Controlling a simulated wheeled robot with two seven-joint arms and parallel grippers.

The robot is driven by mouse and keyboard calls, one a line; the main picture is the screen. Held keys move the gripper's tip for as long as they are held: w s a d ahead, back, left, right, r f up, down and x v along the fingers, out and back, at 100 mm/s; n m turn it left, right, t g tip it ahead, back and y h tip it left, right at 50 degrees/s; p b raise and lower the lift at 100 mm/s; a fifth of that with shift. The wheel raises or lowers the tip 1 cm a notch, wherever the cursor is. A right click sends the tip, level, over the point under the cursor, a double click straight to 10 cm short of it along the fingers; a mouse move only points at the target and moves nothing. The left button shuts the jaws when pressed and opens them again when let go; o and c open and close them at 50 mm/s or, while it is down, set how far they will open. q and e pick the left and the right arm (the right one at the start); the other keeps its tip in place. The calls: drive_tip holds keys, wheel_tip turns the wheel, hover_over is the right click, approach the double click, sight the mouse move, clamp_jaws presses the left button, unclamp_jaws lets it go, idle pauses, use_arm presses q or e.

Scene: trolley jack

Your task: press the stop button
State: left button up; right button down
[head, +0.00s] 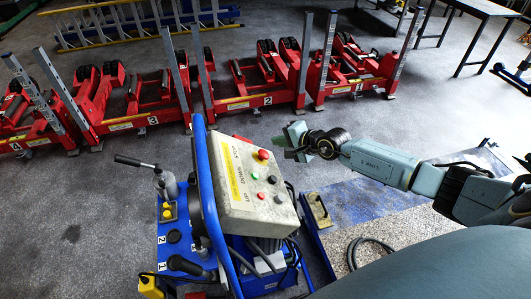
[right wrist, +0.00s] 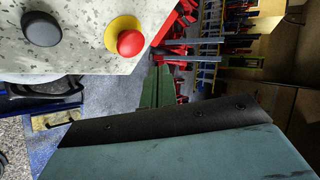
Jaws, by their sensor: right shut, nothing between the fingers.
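The stop button is a red mushroom knob (head: 263,155) at the upper right of the pale control box (head: 240,200), which sits on a blue wheeled unit. In the right wrist view the red knob (right wrist: 130,42) stands on a yellow base (right wrist: 118,30). My right gripper (head: 292,138) is shut and empty, to the right of the box's top edge and the knob. Its green fingers (right wrist: 157,88) show just below and right of the knob in the right wrist view, with a gap between. I see no contact. My left gripper is not in view.
The box also carries green, black and other small buttons, including a black one (right wrist: 42,29). A blue tubular handle (head: 207,180) rises left of the box. Red numbered jacks (head: 255,100) stand in a row behind. Open floor lies between them and the unit.

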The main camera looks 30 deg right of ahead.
sight(264, 149)
drive_tip(key=shift+w+a+f, duration=0.25)
drive_tip(key=shift+a+f, duration=0.5)
drive_tip(key=shift+f, duration=0.2)
drive_tip(key=shift+f, duration=0.1)
idle(1.4)
drive_tip(key=shift+a+f+b, duration=0.25)
drive_tip(key=shift+b, duration=0.1)
drive_tip(key=shift+w+a+f, duration=0.1)
drive_tip(key=shift+a+f, duration=0.2)
drive_tip(key=shift+f, duration=0.1)
idle(0.9)
drive_tip(key=shift+d+r, duration=0.55)
drive_tip(key=shift+r, duration=0.15)
